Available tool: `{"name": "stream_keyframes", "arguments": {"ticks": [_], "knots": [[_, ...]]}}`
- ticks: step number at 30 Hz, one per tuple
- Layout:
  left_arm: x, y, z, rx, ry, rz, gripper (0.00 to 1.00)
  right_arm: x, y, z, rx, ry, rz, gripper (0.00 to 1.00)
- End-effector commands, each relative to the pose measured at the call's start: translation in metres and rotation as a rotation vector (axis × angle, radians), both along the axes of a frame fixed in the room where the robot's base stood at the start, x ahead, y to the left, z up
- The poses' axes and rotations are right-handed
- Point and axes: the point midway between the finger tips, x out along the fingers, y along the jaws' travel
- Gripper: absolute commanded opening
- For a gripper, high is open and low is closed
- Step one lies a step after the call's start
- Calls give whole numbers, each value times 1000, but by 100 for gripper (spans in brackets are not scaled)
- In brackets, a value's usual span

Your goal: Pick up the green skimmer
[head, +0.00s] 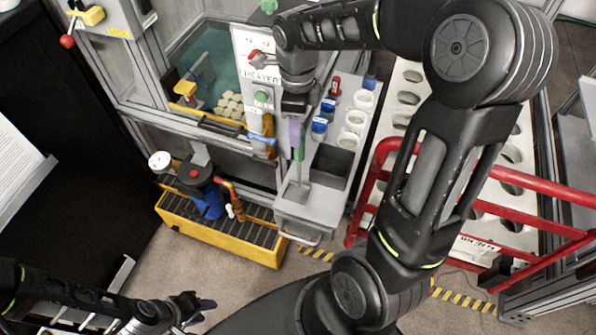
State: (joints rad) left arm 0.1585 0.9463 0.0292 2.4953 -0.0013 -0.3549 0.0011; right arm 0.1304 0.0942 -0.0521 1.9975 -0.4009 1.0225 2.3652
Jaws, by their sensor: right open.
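The green skimmer (300,151) stands with its green handle up at the front left of the grey counter, and a thin shaft seems to run down to a flat grey end. My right gripper (296,132) points down at the handle from above. Its purple finger is close against the handle's left side; the other finger is hidden, and I cannot tell whether they touch. The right gripper is open. My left gripper (199,308) is low at the bottom left, away from the counter, with a purple fingertip showing; its opening is unclear.
The grey counter (322,206) holds a dark sunken bin (331,166), white cups and blue-lidded jars (319,127). A glass-walled tank stands behind to the left. A yellow crate (245,247) with a blue device is on the floor. Red rails (520,181) stand right.

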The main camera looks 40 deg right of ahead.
Motion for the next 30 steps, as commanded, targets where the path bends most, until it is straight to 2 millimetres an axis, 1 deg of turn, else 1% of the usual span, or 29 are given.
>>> {"name": "stream_keyframes", "arguments": {"ticks": [4,7,12,15,18,30], "knots": [[0,0,0,0,0,0,34,0,0,0,0,0,0,50],[0,0,2,0,0,0,34,-1,0,-6,0,1,1,50],[0,0,10,0,0,0,34,-4,-2,-29,1,4,0,50],[0,0,10,0,1,0,34,-3,-2,-44,1,2,1,50],[0,0,10,0,1,0,34,-3,-2,-51,1,1,0,50],[0,0,10,0,1,0,34,-3,-2,-52,0,-1,1,50]]}}
